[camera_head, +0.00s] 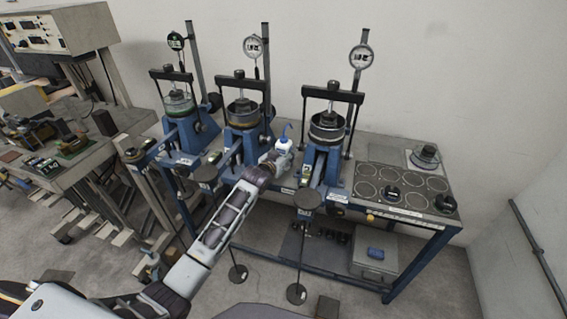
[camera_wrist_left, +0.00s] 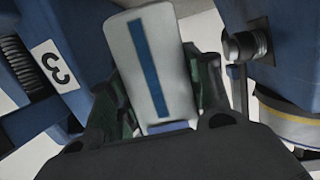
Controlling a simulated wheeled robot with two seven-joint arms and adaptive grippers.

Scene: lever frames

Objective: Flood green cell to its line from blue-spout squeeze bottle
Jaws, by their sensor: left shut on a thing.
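The squeeze bottle (camera_head: 283,146) is white with a blue spout at its top. My left gripper (camera_head: 275,160) is shut on it and holds it between the middle and right lever frames. In the left wrist view the bottle (camera_wrist_left: 155,60) shows a blue stripe and sits between the dark fingers. The green cell (camera_head: 179,103), with a green band, stands on the leftmost lever frame, left of and apart from the bottle. Its water level and line are too small to tell. My right gripper is out of view.
The middle frame carries a yellow-banded cell (camera_head: 243,113), and the right frame a pale-banded cell (camera_head: 327,127). Posts with dial gauges (camera_head: 361,57) rise behind them. A tray with round marks (camera_head: 392,188) lies at the right.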

